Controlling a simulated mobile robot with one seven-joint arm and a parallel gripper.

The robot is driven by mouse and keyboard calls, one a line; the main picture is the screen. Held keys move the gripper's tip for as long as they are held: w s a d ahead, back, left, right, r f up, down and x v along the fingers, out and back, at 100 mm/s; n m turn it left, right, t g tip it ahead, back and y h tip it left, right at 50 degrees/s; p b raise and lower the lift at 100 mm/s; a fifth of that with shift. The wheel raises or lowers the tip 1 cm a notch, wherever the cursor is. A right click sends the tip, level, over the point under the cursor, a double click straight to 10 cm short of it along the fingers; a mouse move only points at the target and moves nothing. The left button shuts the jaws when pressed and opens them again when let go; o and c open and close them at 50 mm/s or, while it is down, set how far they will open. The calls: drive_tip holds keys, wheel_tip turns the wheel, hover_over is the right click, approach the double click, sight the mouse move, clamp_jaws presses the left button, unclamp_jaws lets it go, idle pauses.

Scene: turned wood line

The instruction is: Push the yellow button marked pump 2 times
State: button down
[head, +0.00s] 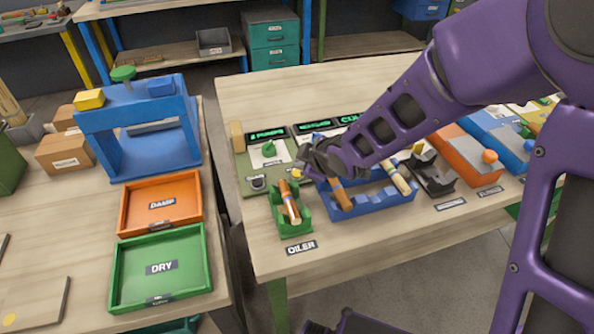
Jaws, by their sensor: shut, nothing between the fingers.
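A small yellow button (296,175) shows on the control panel (242,172) at the left of the right-hand table. Its marking is too small to read. My gripper (303,169) is shut and empty, with its tips right at the button, partly over it. I cannot tell whether the tips touch the button or hang just above it. My purple arm comes in from the right and covers part of the panel.
The panel also has a green knob (269,149), a dark button (258,183) and lit green displays (267,134). A green holder (295,224) with a wooden turned piece and a blue tray (385,209) stand close in front. An orange box (470,155) is right.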

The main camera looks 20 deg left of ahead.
wheel_tip(320, 180, up, 5)
drive_tip(key=p, duration=0.4)
idle(0.8)
